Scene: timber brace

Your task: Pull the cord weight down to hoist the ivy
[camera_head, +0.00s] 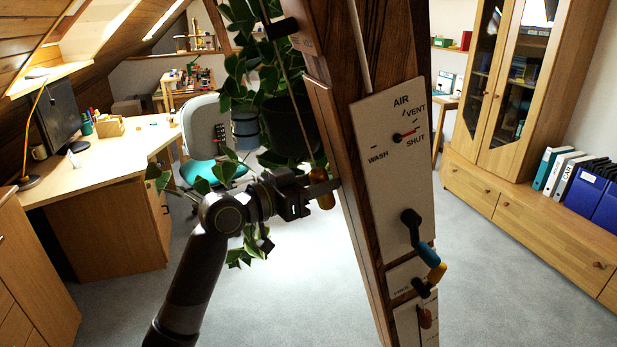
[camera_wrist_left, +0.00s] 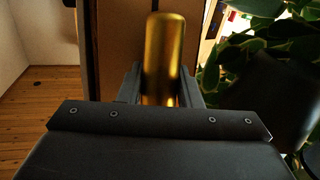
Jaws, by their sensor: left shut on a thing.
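The cord weight (camera_head: 325,190) is a small brass-coloured cylinder at the left face of the timber brace. It fills the middle of the left wrist view (camera_wrist_left: 164,60), upright between the fingers. My left gripper (camera_head: 318,188) is shut on it. A thin cord (camera_head: 292,95) runs from above down to the weight. The ivy (camera_head: 243,60) hangs in a dark pot (camera_head: 287,128) behind the cord, left of the brace, with leaves trailing below my wrist. My right gripper is not in view.
The timber brace (camera_head: 338,150) carries a white panel (camera_head: 385,160) marked AIR, VENT, SHUT and WASH, with a dark crank (camera_head: 412,226) and a yellow-tipped handle (camera_head: 436,272). A desk (camera_head: 100,160) and chair stand left; a cabinet (camera_head: 520,90) stands right. Carpet between is clear.

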